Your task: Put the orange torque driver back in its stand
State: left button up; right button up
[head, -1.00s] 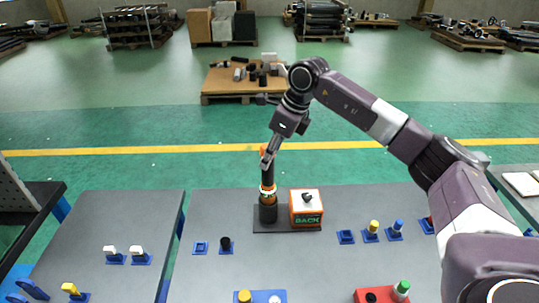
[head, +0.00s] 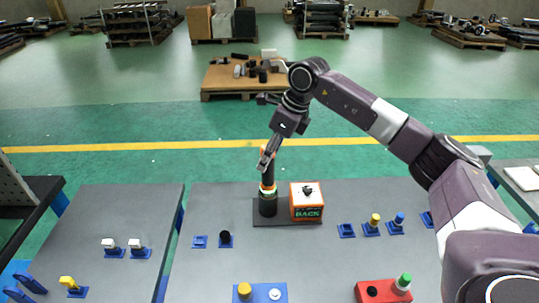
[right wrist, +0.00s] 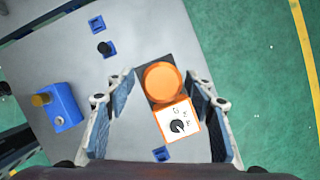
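The orange torque driver (head: 266,150) stands upright in its dark cylindrical stand (head: 267,208) on a dark base plate (head: 287,225). Its round orange top (right wrist: 162,82) faces the right wrist camera. My right gripper (head: 265,163) points down at the driver's upper part. In the right wrist view, its two blue-padded fingers (right wrist: 165,88) are spread wide, with the orange top between them and gaps on both sides. How deep the driver sits in the stand is hidden. My left gripper is not in view.
An orange and white box (head: 307,207) marked BACK, with a black knob, shares the base plate. Blue holders with small pegs (head: 371,227) stand to the right, and a red block (head: 384,291) is at the front. Bare grey tabletop lies around the base plate.

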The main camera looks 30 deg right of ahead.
jog(key=shift+f, duration=0.25)
jog(key=shift+r, duration=0.15)
jog(key=p+v, duration=0.2)
jog(key=v, duration=0.3)
jog(key=shift+p, duration=0.4)
jog(key=v, duration=1.2)
